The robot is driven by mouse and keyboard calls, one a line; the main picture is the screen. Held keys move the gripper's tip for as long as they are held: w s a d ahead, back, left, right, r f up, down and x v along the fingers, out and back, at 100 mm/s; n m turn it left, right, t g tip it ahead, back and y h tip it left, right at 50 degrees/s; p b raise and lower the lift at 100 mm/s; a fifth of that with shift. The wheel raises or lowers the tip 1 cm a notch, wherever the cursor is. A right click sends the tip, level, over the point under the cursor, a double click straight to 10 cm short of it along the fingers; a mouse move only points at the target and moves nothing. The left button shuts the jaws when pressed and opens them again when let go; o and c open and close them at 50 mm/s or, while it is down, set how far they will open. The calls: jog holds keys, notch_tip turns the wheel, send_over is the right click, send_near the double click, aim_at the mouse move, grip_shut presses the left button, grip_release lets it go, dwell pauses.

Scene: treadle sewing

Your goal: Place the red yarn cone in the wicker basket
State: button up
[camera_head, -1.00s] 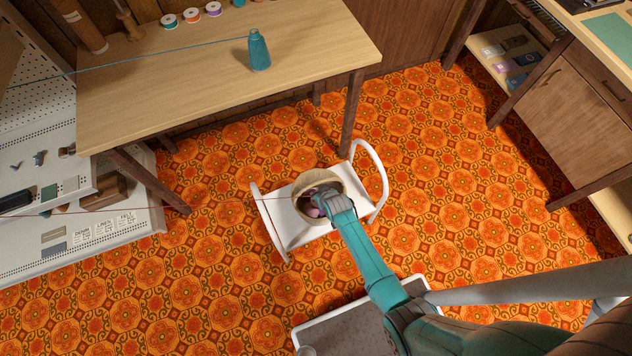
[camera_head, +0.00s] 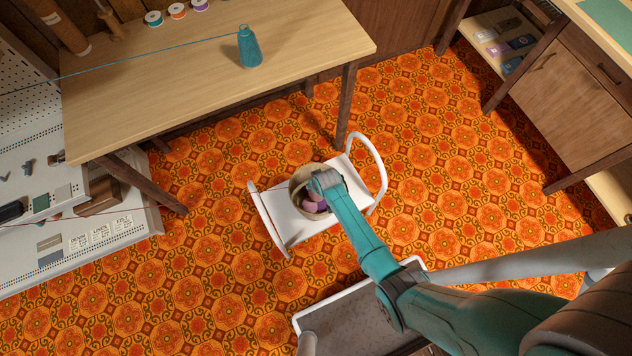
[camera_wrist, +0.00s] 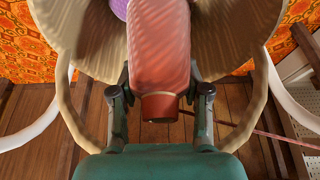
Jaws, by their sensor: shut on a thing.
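The red yarn cone (camera_wrist: 160,45) is between the fingers of my gripper (camera_wrist: 160,92) in the wrist view, its narrower dark red end toward my palm. My gripper is shut on it. The ribbed beige wicker basket (camera_wrist: 75,30) surrounds the cone on both sides in that view. In the head view the basket (camera_head: 297,198) stands on a small white seat, and my gripper (camera_head: 322,190) is over its mouth, hiding most of the cone. How deep the cone is, and whether it touches the basket, I cannot tell.
A purple item (camera_wrist: 119,8) lies in the basket. The white seat (camera_head: 275,215) has a curved rail (camera_head: 382,170) on its right. A teal cone (camera_head: 250,48) stands on the wooden table (camera_head: 200,80). A thin red thread (camera_wrist: 285,138) trails rightward in the wrist view.

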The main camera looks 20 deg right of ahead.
jog(key=shift+f, duration=0.3)
jog(key=o, duration=1.3)
jog(key=shift+c, duration=0.2)
jog(key=shift+r, duration=0.15)
